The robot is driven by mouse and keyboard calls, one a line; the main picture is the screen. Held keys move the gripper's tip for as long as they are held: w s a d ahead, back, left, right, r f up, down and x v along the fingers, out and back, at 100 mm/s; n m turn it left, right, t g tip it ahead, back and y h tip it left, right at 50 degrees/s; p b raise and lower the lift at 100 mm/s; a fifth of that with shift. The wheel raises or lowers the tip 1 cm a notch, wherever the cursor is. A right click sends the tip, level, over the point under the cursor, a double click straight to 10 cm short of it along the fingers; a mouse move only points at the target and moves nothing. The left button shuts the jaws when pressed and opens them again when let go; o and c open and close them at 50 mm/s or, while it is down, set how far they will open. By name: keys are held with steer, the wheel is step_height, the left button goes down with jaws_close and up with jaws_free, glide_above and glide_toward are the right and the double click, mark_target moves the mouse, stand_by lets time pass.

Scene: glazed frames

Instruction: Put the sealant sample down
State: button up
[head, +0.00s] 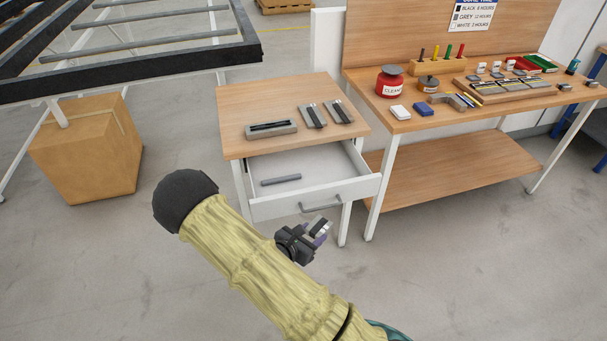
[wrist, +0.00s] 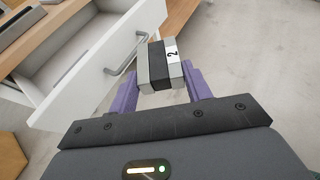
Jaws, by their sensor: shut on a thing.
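My gripper (head: 322,234) is shut on the sealant sample (head: 319,226), in front of the open drawer and near its handle. In the wrist view the sample (wrist: 155,65) is a small grey block with a black band and a white label reading 2. It sits between the purple fingers of my gripper (wrist: 160,85). In the head view, two similar grey and black samples (head: 312,117) (head: 339,112) lie on the small wooden table, beside a grey holder with a dark slot (head: 271,128).
The white drawer (head: 262,208) is pulled out under the small table (head: 240,95), with a grey bar (head: 281,180) inside. A workbench (head: 380,117) at right carries a red tin (head: 390,86), blocks and trays. A cardboard box (head: 85,150) stands at left. Floor in front is clear.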

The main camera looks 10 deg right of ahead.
mark_target(322, 224)
steer(key=shift+m+g+h, duration=0.3)
steer(key=shift+m+g, duration=0.1)
steer(key=shift+m, duration=0.2)
steer(key=b+x, duration=0.2)
steer(key=b, duration=0.1)
steer(key=b+x, duration=0.2)
steer(key=b, duration=0.2)
steer(key=w+b+x, duration=0.1)
steer(key=b+x, duration=0.1)
steer(key=b, duration=0.2)
steer(key=shift+w+r, duration=0.15)
steer(key=d+r+m+g+b, duration=0.1)
steer(key=d+b, duration=0.8)
steer(key=b, duration=0.4)
steer(key=shift+w+d+r+g+h, duration=0.15)
steer(key=shift+d+r+g+h, duration=0.1)
steer(key=shift+r+g+h, duration=0.15)
